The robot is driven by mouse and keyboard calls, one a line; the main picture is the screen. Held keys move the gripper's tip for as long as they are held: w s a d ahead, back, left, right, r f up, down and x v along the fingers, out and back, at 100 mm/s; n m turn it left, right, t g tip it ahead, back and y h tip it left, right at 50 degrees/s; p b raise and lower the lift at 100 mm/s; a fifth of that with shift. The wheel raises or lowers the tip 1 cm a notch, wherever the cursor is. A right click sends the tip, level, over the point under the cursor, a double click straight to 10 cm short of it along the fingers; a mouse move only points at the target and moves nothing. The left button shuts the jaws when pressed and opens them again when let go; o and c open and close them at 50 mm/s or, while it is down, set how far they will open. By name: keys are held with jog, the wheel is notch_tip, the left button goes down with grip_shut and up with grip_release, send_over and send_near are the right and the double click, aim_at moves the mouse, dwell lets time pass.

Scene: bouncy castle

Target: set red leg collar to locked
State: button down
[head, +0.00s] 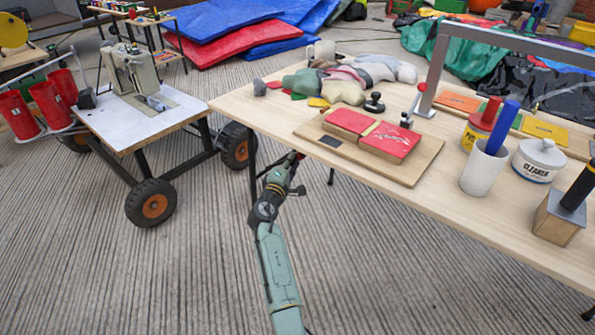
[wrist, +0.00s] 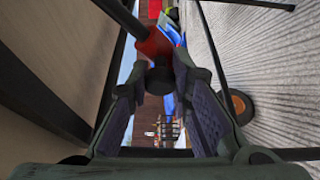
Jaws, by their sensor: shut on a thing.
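In the wrist view the red leg collar (wrist: 154,43) sits around a dark table leg at the top centre. A dark round stub or knob (wrist: 161,78) stands out from it toward my camera. My gripper (wrist: 158,84) has one finger on each side of that stub and is shut on the collar there. In the head view my gripper (head: 291,168) is just under the near edge of the wooden table (head: 235,105). Only a small spot of red shows there, and my arm hides most of the collar and leg. I cannot tell whether the collar is locked.
On the tabletop are a board (head: 420,168) with red pads, a white cup (head: 484,168) with marker-like sticks and a cleaner tub (head: 540,158). A wheeled cart (head: 135,130) stands to the left. The ribbed floor in front is clear.

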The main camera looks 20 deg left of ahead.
jog(key=shift+w+a+f+b, duration=0.3)
jog(key=shift+a+f+b, duration=0.2)
jog(key=shift+r, duration=0.15)
jog(key=shift+a, duration=0.1)
jog(key=c, duration=1.4)
grip_release()
jog(key=shift+a, duration=0.1)
jog(key=shift+f, duration=0.2)
jog(key=s, duration=0.7)
jog(key=shift+s+d, duration=0.2)
jog(key=shift+s, duration=0.1)
